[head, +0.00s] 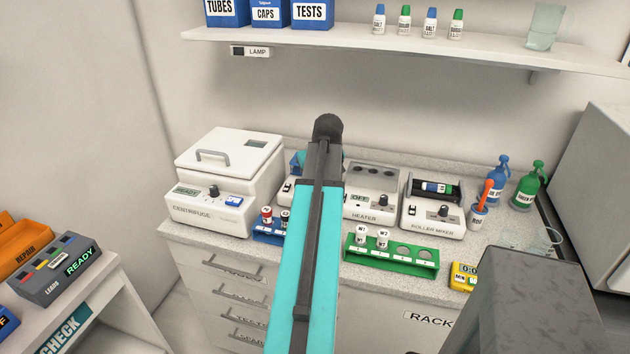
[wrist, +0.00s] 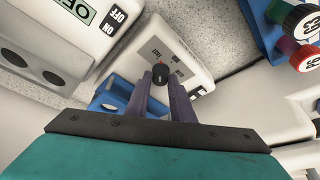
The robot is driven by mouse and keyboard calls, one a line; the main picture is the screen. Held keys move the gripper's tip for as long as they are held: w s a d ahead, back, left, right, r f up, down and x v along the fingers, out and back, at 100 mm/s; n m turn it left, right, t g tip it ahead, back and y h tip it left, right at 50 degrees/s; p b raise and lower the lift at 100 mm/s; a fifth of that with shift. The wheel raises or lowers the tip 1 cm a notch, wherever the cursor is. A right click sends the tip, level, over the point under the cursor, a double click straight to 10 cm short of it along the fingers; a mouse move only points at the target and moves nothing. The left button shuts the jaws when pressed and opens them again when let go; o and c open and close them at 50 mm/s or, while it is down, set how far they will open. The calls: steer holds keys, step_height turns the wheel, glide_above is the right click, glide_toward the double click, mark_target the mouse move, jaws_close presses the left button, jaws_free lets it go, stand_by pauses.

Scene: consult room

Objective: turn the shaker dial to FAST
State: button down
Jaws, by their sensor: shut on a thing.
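The shaker (wrist: 188,52) is a white unit with a small black dial (wrist: 160,73) on its front panel, seen in the wrist view. Small printed labels sit around the dial, too small to read surely, and I cannot tell which one it points to. My gripper (wrist: 160,82) is shut on the dial, one finger on each side of it. A blue tray (wrist: 104,102) of the shaker shows left of the fingers. In the head view my arm hides most of the shaker (head: 286,190), including the dial and my gripper.
The centrifuge (head: 225,175) stands left of the shaker; the heater (head: 372,190) and roller mixer (head: 433,215) stand to the right. A blue rack (head: 268,238) with capped tubes and a green rack (head: 392,258) sit in front, close to my arm. A shelf (head: 400,45) hangs above.

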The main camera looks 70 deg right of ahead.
steer(key=shift+s+n+t+y, duration=0.1)
steer(key=shift+n+t+y, duration=0.3)
steer(key=shift+n, duration=1.1)
steer(key=c, duration=1.6)
jaws_free()
steer(key=shift+o, duration=0.2)
steer(key=b+v, duration=0.2)
steer(key=v, duration=1.1)
steer(key=shift+r+b, duration=0.35)
steer(key=shift+s, duration=0.1)
